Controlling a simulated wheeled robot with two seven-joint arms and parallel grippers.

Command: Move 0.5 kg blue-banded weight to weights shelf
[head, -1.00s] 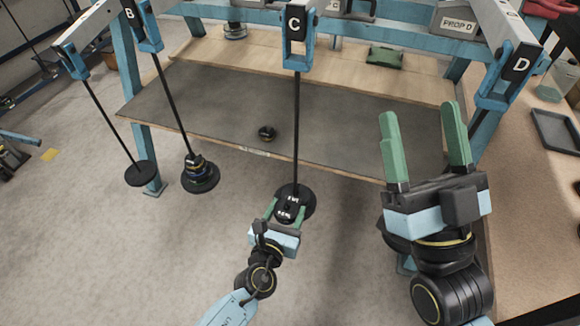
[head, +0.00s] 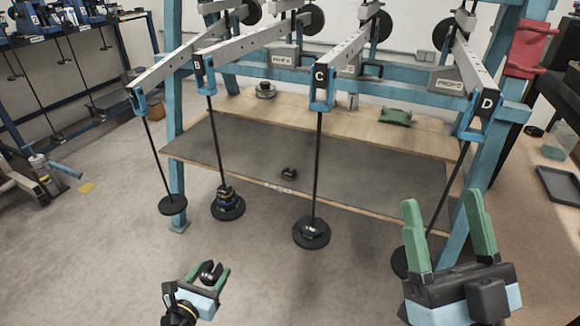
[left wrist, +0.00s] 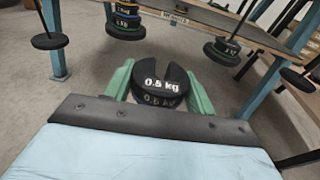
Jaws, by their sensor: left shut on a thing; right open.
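My left gripper (head: 209,270) is shut on a black slotted weight (head: 209,273), clear of the hangers at the lower left. My right gripper (head: 443,215) is open and empty at the lower right.
Hanger C (head: 317,170) carries a black disc with something on it. The hanger left of it holds a banded stack (head: 226,197). The far left hanger has a bare disc (head: 172,205). Lever D's hanger (head: 450,185) is by my right gripper. Much of the grey shelf is bare.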

